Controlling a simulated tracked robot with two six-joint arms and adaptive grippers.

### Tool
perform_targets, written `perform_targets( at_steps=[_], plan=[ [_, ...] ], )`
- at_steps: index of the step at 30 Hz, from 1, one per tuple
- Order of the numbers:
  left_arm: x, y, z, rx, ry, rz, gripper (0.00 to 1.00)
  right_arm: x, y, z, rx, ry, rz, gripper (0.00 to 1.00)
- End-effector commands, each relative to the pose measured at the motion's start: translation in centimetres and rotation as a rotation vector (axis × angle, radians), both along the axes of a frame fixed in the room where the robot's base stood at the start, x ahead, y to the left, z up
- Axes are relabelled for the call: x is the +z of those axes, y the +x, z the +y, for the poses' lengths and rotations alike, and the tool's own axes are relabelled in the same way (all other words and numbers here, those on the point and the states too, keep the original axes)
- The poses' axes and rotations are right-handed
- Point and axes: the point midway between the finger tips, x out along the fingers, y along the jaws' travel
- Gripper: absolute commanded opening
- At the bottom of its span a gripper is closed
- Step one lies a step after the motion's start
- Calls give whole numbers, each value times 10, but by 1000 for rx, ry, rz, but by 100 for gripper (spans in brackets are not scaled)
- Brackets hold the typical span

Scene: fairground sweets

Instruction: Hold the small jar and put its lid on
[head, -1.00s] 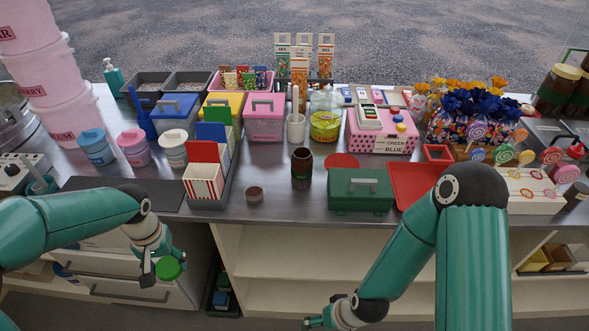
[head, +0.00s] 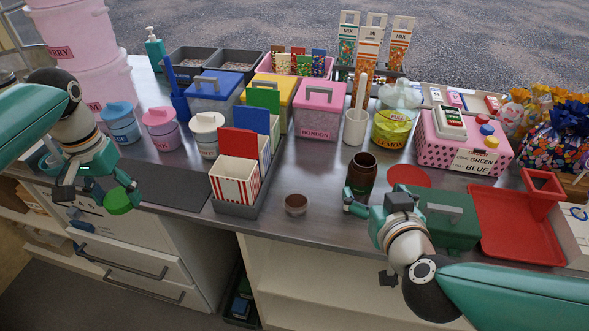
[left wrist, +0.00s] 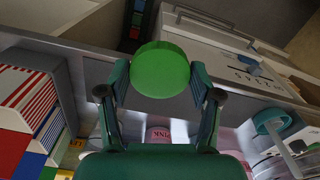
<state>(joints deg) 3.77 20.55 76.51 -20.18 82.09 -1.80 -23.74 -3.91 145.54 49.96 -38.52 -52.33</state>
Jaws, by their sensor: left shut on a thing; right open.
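A brown jar (head: 361,174) with an open dark top stands upright on the counter, near the front edge. My left gripper (head: 98,192) is shut on a round green lid (head: 117,201) at the left, in front of the counter and well away from the jar. In the left wrist view the green lid (left wrist: 160,69) sits between the fingertips. My right gripper (head: 368,232) is open and empty just in front of the jar, with one finger close to its lower side. I cannot tell whether that finger touches it.
A small round brown-topped piece (head: 296,204) lies left of the jar. A green box (head: 450,225) and a red tray (head: 515,232) stand to the right, with a red disc (head: 409,176) behind. A grey rack (head: 240,208) of striped and coloured boxes stands between the left gripper and the jar.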

Motion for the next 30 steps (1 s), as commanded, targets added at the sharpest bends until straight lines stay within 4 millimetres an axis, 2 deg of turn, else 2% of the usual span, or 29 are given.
perform_targets(
  at_steps=[4,11,23,27,30],
  plan=[
    [0,7,-10,-22,0,0,50,0,-3,-9,-21,0,0,91],
    [6,12,-16,-35,0,-1,50,0,-1,-14,-37,-3,3,91],
    [45,12,-17,-37,0,0,50,-16,37,-16,-38,-1,8,91],
    [38,13,-18,-38,0,0,50,-25,53,-16,-37,1,2,91],
    [38,13,-18,-38,0,0,50,-27,57,-16,-38,2,1,91]
  ],
)
